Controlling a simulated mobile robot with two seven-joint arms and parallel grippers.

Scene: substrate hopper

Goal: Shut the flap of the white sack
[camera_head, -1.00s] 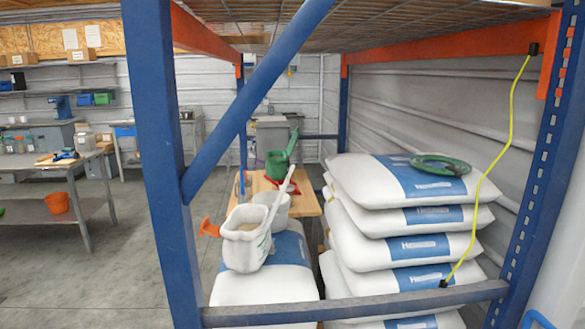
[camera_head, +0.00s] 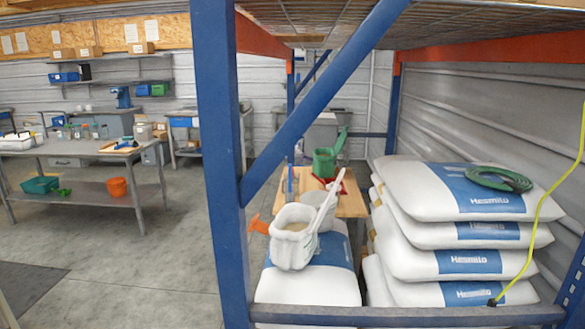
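Several white sacks with blue label bands lie in a stack (camera_head: 455,235) on the right side of the rack, and another white sack (camera_head: 305,285) lies to the left of it. I cannot see an open flap on any of them, so I cannot tell which sack has the flap. A white tub (camera_head: 292,247) with a pale filling stands on the left sack, with a white handled tool leaning in it. A coiled green hose (camera_head: 499,179) lies on top of the stack. Neither of my grippers is in view.
A blue rack upright (camera_head: 219,170), a diagonal brace (camera_head: 320,105) and a low front beam (camera_head: 405,316) stand before the sacks. A yellow cord (camera_head: 538,215) hangs at right. Open floor (camera_head: 130,270) lies left, before a workbench (camera_head: 80,148).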

